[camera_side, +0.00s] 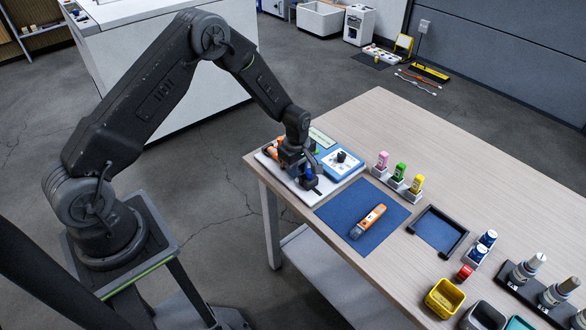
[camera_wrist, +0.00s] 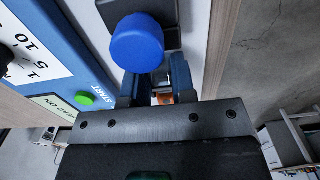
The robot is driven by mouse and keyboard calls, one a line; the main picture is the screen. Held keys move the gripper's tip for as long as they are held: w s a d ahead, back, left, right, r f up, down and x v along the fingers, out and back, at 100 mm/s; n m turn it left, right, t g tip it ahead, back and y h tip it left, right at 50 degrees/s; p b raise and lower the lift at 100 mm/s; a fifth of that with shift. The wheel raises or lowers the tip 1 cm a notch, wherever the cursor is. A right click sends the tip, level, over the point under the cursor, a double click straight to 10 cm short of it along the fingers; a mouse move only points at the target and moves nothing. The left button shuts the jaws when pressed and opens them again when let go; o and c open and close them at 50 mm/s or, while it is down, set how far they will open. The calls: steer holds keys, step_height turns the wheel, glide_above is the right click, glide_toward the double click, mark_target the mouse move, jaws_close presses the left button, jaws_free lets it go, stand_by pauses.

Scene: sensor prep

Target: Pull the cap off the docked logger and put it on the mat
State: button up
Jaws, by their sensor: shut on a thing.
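The gripper is shut, but the contact is hidden. A little orange (camera_wrist: 163,98) shows between the fingers; the docked logger itself is mostly hidden. The blue mat (camera_side: 335,213) lies in front of the board, with an orange and grey device (camera_side: 368,221) on it.
A blue and white box with a dial (camera_side: 341,160) and a green START button (camera_wrist: 84,98) stand close by the gripper. Pink, green and yellow bottles (camera_side: 399,174), a black-edged tray (camera_side: 437,230) and small bins (camera_side: 444,297) lie to the right. Bare mat surrounds the orange device.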

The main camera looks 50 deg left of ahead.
steer(key=shift+d, duration=0.65)
stand_by(0.3)
steer(key=shift+r, duration=0.1)
steer(key=shift+r, duration=2.65)
